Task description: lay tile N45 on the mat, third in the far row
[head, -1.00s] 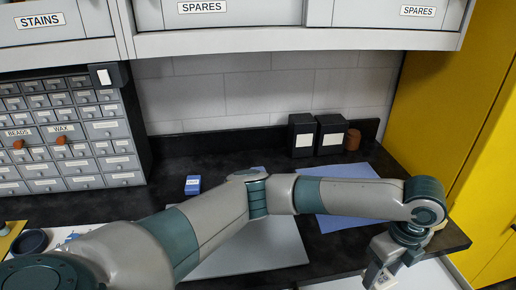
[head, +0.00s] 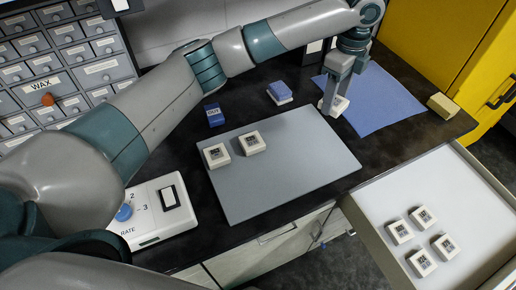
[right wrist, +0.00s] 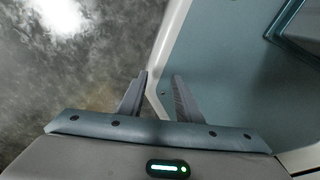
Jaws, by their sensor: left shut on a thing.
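My left gripper (head: 338,90) is shut on a white tile (head: 341,105) at the left edge of the blue sheet (head: 385,98). I cannot tell whether the tile touches the surface, and its label is too small to read. The grey mat (head: 285,180) lies in the middle of the counter. Two white tiles with dark labels, one (head: 217,156) and another (head: 251,142), sit side by side along its far left part. My right gripper (right wrist: 160,82) shows in the right wrist view with its fingers apart and nothing between them.
An open drawer (head: 385,185) at the right holds several white tiles. A blue block (head: 213,115) and a blue-and-white block (head: 280,92) stand behind the mat. A yellowish block (head: 442,105) is at the far right. A white control box (head: 150,225) stands at the left.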

